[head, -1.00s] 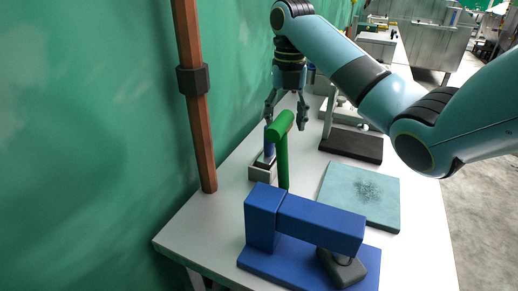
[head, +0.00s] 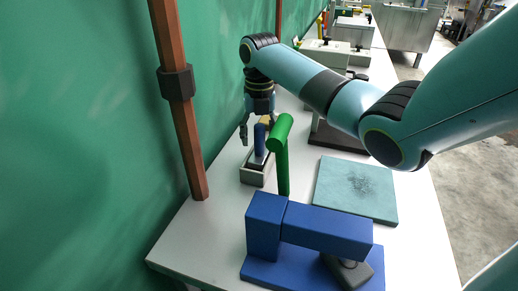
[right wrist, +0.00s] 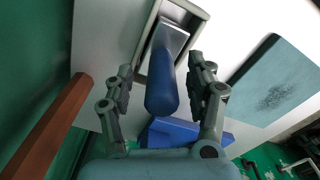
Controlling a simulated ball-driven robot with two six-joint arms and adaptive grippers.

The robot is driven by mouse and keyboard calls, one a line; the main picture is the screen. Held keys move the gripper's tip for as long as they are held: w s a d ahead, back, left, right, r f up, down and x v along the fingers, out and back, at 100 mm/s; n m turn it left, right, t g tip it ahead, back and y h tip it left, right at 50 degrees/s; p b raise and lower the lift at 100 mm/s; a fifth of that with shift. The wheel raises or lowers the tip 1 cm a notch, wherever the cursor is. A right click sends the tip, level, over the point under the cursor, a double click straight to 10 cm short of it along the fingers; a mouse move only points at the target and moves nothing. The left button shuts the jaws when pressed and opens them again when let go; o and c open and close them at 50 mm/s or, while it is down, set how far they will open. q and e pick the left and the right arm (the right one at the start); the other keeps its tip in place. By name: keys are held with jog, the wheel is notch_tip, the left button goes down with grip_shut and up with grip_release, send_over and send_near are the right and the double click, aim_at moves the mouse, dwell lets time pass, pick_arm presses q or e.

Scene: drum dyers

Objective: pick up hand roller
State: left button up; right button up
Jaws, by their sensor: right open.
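A tool with a blue rounded handle (right wrist: 161,82) and a flat grey metal part stands upright in a small pale open holder (head: 252,178). A green T-shaped piece (head: 281,135) rises in front of it in the head view. Neither shows a clear roller, so I cannot tell which is the hand roller. My right gripper (head: 257,130) is open above the holder, pointing down. In the right wrist view its fingers (right wrist: 161,70) lie on either side of the blue handle, with gaps showing. My left gripper is out of view.
A blue machine (head: 325,226) stands on the white table's near end. A teal slab (head: 355,190) lies to the right, with a dark-based stand (head: 338,138) behind it. A brown post (head: 178,100) stands left, by the green wall.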

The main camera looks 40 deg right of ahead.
aim_at(258, 160)
jog(key=shift+f, duration=1.25)
jog(key=shift+r, duration=0.1)
grip_shut()
